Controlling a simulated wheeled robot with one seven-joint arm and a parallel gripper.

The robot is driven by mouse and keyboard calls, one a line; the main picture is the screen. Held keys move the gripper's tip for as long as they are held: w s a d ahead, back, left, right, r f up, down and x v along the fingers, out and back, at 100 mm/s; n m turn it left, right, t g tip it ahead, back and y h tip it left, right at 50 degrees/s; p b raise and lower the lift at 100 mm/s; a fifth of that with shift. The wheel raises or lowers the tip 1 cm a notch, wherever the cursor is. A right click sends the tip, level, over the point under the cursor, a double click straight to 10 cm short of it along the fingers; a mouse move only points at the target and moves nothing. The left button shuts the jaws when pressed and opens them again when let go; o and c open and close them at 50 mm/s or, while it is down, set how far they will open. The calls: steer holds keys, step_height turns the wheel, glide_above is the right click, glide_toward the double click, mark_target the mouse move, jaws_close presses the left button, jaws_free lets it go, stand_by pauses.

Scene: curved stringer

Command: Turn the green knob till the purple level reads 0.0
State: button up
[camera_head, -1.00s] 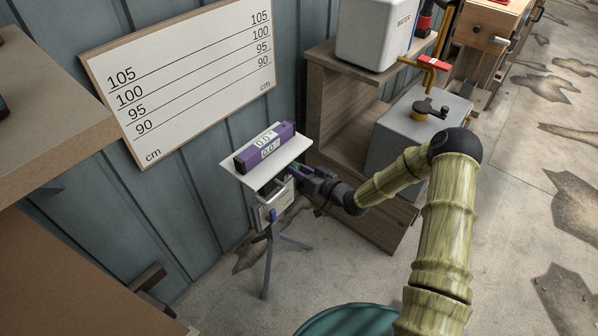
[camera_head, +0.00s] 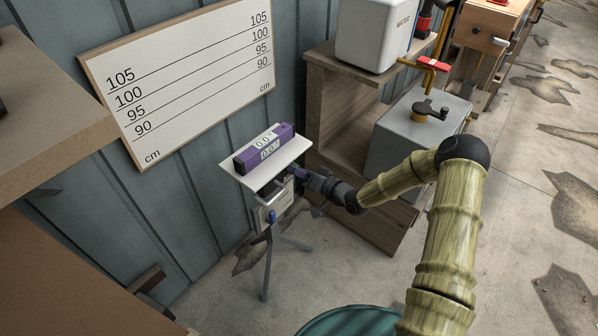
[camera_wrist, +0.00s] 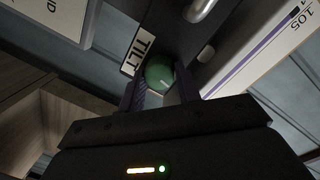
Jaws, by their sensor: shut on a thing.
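The purple level (camera_head: 264,150) lies on a white plate (camera_head: 293,150) on top of a tripod stand (camera_head: 268,262). Its displays appear to read 0.0. The green knob (camera_wrist: 160,72) is beside a "TILT" label (camera_wrist: 139,52) in the wrist view. My gripper (camera_wrist: 161,88) is shut on the green knob, one finger on each side. In the head view my gripper (camera_head: 299,174) reaches in from the right, just below the plate, and the knob is hidden there.
A white board (camera_head: 185,80) with height lines marked 90 to 105 cm is on the wall behind. A wooden shelf unit (camera_head: 327,130) with a grey box (camera_head: 397,135) stands to the right. A brown table edge (camera_head: 60,165) is at the left.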

steer(key=o, duration=1)
steer(key=shift+d, duration=0.1)
steer(key=v, duration=1.7)
steer(key=shift+s+d, duration=0.1)
steer(key=shift+s, duration=0.05)
